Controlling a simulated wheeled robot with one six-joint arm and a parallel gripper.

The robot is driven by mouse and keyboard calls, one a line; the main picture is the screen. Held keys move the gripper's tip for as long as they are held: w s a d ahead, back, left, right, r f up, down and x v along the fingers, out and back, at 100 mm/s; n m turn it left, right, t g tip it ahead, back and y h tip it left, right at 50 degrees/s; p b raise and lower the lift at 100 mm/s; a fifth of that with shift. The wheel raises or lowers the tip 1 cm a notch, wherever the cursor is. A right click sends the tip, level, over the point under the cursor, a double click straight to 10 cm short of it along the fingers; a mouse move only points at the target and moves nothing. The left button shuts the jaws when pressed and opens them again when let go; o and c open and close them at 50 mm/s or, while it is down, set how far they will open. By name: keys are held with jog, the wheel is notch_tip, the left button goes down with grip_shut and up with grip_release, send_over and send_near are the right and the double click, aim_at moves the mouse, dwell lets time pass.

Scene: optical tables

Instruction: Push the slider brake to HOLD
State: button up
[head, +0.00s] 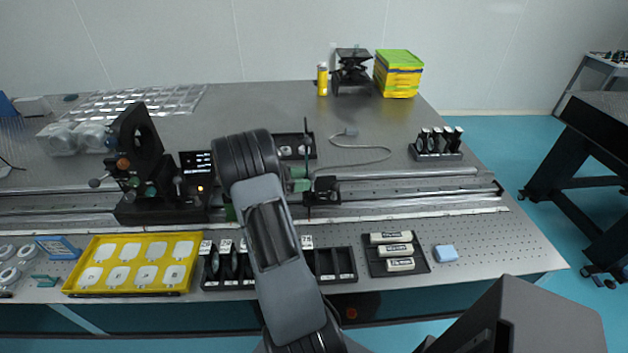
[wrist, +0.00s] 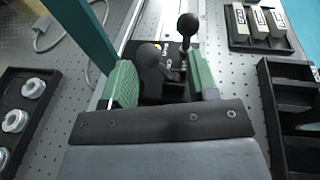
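The slider (head: 324,190) is a small black carriage on the rail, just right of my gripper in the head view. In the wrist view, its black body (wrist: 172,62) shows beyond and between the fingers, with small white markings too small to read and an orange spot. A lever with a black ball knob (wrist: 188,24) rises near the right finger; a dark grey ball (wrist: 149,55) lies between the fingers. I cannot tell which is the brake or its setting. My gripper (wrist: 162,82) has green fingers, apart and with nothing clasped. In the head view, my arm partly hides the gripper (head: 299,179).
Below the rail are a yellow tray (head: 92,287), a black slotted rack (head: 337,280) and a black tray (head: 422,268) of labelled pieces. A black instrument (head: 139,150) stands on the rail at left.

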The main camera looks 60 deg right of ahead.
jog(key=v, duration=0.8)
jog(key=shift+w+a+b, duration=0.2)
jog(key=shift+b, duration=0.15)
jog(key=shift+r, duration=0.2)
jog(key=s+a+r+m+t+y, duration=0.2)
jog(key=a+m+t+y, duration=0.1)
jog(key=a, duration=0.8)
jog(key=s+a+r+m+t+y, duration=0.2)
jog(key=a+t, duration=0.5)
jog(key=a, duration=0.4)
jog(key=s+a+r+m+t+y+p, duration=0.1)
jog(key=s+a+m+t+y, duration=0.3)
jog(key=a, duration=0.6)
jog(key=r+y, duration=0.1)
jog(key=y, duration=0.1)
jog(key=shift+a+r+m+t+y, duration=0.3)
jog(key=shift+a+r+m+t, duration=0.05)
jog(key=shift+a+m+t, duration=0.05)
jog(key=shift+s, duration=0.15)
